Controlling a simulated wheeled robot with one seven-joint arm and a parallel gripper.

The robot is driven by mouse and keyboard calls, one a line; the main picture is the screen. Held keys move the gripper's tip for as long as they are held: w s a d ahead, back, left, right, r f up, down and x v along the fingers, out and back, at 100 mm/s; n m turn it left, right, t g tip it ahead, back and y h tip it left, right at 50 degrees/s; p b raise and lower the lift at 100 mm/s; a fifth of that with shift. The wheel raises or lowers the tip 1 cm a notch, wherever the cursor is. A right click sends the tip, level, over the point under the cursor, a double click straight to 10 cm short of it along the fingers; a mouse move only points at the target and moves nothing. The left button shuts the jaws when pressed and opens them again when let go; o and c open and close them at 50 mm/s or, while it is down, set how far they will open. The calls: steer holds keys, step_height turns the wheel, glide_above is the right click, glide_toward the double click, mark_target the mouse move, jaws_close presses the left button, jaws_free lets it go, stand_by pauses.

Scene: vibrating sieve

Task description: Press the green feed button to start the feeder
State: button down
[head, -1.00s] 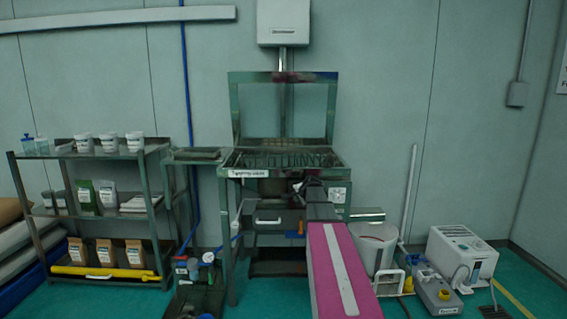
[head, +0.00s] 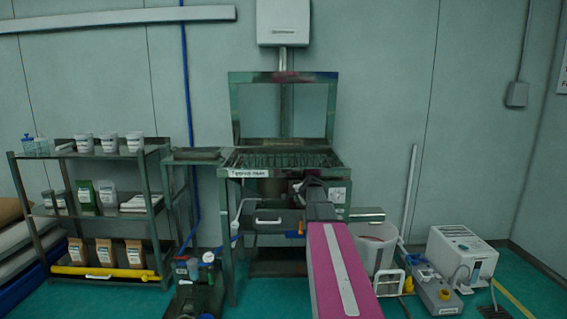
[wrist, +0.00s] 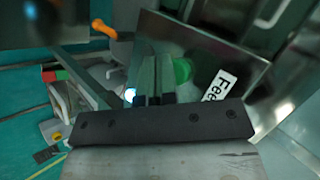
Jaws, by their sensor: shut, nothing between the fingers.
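The green feed button (wrist: 182,70) shows in the wrist view on a grey metal panel, beside a white label (wrist: 220,86) whose visible letters read "Fee". My gripper (wrist: 157,72) is shut and empty. Its fingertips lie just left of the button in the picture and cover part of its left side. I cannot tell whether they touch it. In the head view the button cannot be made out, and my arm hides part of the sieve stand front (head: 262,172).
An orange knob (wrist: 103,28) and a small lit white-blue spot (wrist: 130,95) lie left of my fingers in the wrist view. The head view shows a laden shelf (head: 90,214) at left, and a white bucket (head: 376,244) and a white machine (head: 462,255) at right.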

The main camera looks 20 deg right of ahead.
steer(key=shift+w, duration=0.1)
stand_by(0.4)
steer(key=shift+w+d, duration=0.1)
steer(key=shift+w, duration=0.25)
steer(key=shift+s, duration=0.45)
stand_by(0.4)
steer(key=s+a, duration=0.1)
steer(key=s, duration=0.4)
steer(key=shift+s+a, duration=0.4)
stand_by(1.1)
